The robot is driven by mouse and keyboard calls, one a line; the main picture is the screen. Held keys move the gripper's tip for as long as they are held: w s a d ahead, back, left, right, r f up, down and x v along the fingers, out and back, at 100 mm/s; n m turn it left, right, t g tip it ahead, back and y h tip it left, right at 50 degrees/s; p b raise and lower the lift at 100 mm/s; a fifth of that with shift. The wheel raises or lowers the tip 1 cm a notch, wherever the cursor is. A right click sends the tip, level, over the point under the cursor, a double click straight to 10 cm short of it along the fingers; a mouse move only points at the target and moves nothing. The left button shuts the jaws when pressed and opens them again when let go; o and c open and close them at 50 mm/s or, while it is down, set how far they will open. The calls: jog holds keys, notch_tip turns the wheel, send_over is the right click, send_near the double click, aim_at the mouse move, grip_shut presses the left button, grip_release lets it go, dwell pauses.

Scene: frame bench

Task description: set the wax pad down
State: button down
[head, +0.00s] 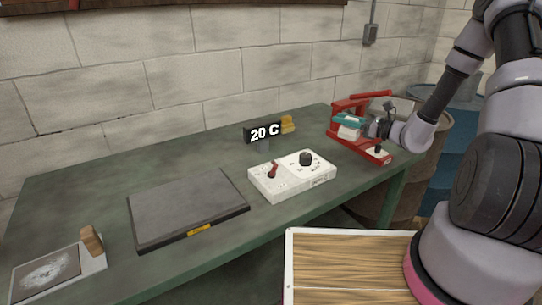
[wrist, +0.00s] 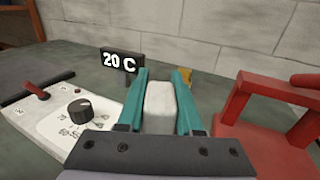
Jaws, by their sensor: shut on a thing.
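A whitish block, which looks like the wax pad (wrist: 161,102), is held between the two teal fingers of my gripper (wrist: 161,95). In the head view, my gripper (head: 349,124) shows at the right end of the green bench, with the pale block (head: 347,133) between its fingers. The block is raised above the bench, though the exact gap cannot be told. The red press-like frame (wrist: 268,125) is close on the right of my gripper in the wrist view. The frame (head: 372,152) also shows behind and below it in the head view.
A white control box (head: 292,175) with a red lever and black knob stands mid-bench. Behind it are a "20 C" display (head: 262,132) and a small yellow thing (head: 287,124). A dark flat plate (head: 187,207) lies left. A wooden block (head: 92,240) stands by a print (head: 55,272).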

notch_tip(320, 180, down, 10)
jog(key=shift+a, duration=0.15)
dwell(0.4)
jog(key=shift+f, duration=0.15)
jog(key=c, duration=0.6)
grip_release()
